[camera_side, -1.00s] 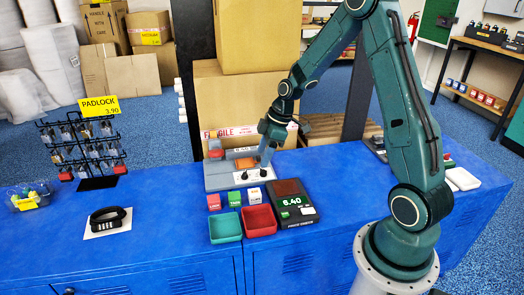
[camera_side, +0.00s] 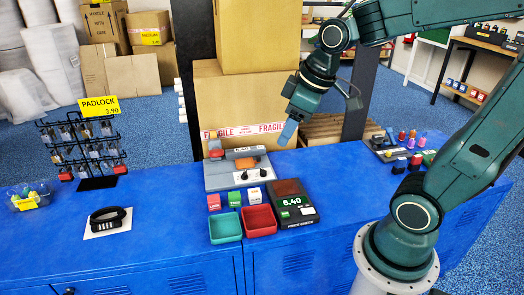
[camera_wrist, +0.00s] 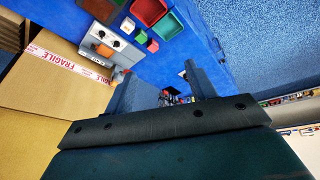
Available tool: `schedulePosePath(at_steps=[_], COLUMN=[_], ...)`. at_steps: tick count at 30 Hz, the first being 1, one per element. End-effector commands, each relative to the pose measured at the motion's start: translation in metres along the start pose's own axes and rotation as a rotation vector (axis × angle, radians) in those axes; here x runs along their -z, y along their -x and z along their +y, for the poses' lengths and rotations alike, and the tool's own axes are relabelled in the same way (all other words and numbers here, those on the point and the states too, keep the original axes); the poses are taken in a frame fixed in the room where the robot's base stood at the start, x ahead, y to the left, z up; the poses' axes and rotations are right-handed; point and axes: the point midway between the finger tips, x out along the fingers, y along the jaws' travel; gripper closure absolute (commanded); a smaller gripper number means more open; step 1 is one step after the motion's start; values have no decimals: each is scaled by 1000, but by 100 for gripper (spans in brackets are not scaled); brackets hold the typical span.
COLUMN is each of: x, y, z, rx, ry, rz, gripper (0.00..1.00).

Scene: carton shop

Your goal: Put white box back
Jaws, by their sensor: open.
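The small white box (camera_side: 254,195) stands upright on the blue counter, at the right end of a row with a red box (camera_side: 214,202) and a green box (camera_side: 235,199). It is behind the red tray (camera_side: 259,221) and left of the price checker (camera_side: 292,203). The boxes also show small near the top of the wrist view, the white box (camera_wrist: 128,25) at the left of the row. My gripper (camera_side: 287,134) is raised in the air, behind and right of the row, clear of the boxes. In the wrist view its fingers (camera_wrist: 160,82) are apart with nothing held between them.
A grey device (camera_side: 237,175) with an orange patch and black knobs stands behind the boxes. A green tray (camera_side: 225,228) is beside the red one. Stacked cartons (camera_side: 245,100) rise behind the counter. A padlock rack (camera_side: 85,150) stands left. Small coloured items (camera_side: 408,140) stand at the far right.

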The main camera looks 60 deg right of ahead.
Motion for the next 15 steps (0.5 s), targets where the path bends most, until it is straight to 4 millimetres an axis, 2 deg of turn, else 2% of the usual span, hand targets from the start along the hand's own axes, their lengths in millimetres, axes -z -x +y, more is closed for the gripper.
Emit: schedulePosePath(at_steps=[6,15], x=[-29,-64], y=[31,52], z=[-24,-43], rx=[-26,-35], ry=[-106,-235], rz=[46,95], gripper=[44,44])
